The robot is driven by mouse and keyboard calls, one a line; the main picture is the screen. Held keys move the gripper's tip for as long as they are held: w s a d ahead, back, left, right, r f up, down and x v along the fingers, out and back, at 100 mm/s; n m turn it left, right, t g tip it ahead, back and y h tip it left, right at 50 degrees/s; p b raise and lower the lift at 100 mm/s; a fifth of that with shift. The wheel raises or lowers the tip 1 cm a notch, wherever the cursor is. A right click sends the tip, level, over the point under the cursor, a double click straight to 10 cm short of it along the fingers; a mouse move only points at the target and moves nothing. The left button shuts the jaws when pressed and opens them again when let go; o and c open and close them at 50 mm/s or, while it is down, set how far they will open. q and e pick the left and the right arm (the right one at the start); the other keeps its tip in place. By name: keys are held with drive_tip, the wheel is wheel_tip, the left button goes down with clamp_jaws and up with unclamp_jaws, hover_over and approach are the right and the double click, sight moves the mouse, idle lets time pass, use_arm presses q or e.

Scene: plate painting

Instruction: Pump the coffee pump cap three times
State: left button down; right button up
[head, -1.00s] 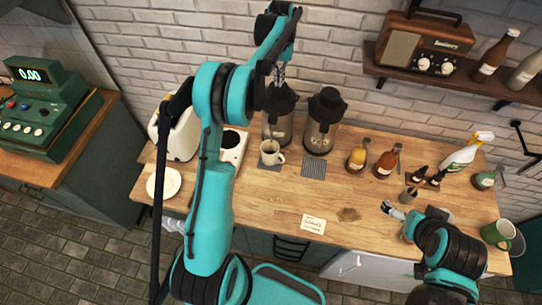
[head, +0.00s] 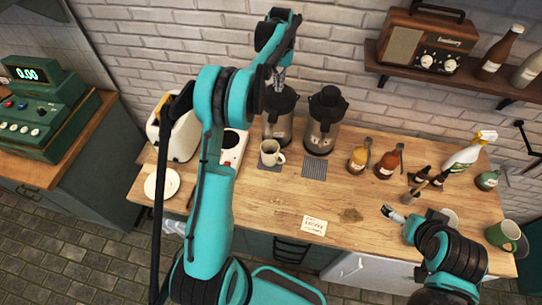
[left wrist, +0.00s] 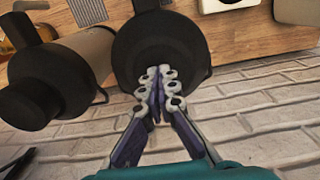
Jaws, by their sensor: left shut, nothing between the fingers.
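The left of two steel coffee dispensers with black tops stands at the back of the counter, and its black pump cap (head: 280,101) is under my left gripper (head: 280,77). In the left wrist view the gripper (left wrist: 158,84) is shut and empty, with its fingertips in front of the round black cap (left wrist: 150,40). I cannot tell whether they touch it. A white mug (head: 271,154) with dark contents stands on a grey mat before that dispenser. My right gripper (head: 392,212) hangs over the right part of the counter, too small to read.
A second dispenser (head: 322,125) stands close on the right, with a bare grey mat (head: 314,168) before it. A toaster (head: 180,132) and white scale (head: 232,148) are at left. Syrup bottles (head: 388,162), a spray bottle (head: 468,153) and a green mug (head: 504,236) are at right.

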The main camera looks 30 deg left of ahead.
use_arm(q)
drive_tip(key=shift+r+p, duration=1.65)
drive_tip(key=shift+r, duration=1.05)
drive_tip(key=shift+f, duration=0.15)
drive_tip(key=shift+f+b, duration=1.95)
drive_tip(key=shift+f, duration=0.7)
drive_tip(key=shift+r, duration=0.2)
drive_tip(key=shift+r+p, duration=1.7)
drive_tip(key=shift+r, duration=0.9)
